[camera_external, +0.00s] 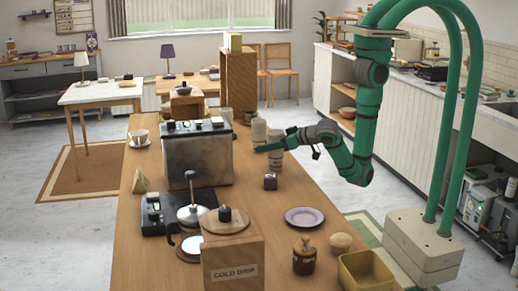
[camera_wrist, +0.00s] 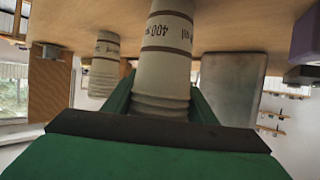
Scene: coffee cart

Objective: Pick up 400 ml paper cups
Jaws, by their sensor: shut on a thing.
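A pale stack of paper cups with dark bands, marked "400 ml" (camera_wrist: 167,45), stands between the fingers of my gripper (camera_wrist: 162,98) in the wrist view. My gripper is shut on this stack. In the external view my gripper (camera_external: 268,148) reaches in from the right, and the held cups (camera_external: 276,161) show partly behind and below its fingers. A second pale cup stack (camera_external: 259,132) stands just behind them; a similar stack (camera_wrist: 104,65) shows left of the held one in the wrist view. The lower fingers are partly hidden.
The wooden counter (camera_external: 250,205) holds a metal machine (camera_external: 198,155) left of the cups. A small purple box (camera_external: 270,182), a purple plate (camera_external: 304,217), a wooden "COLD DRIP" box (camera_external: 233,255) and a yellow bin (camera_external: 367,271) stand nearer the camera.

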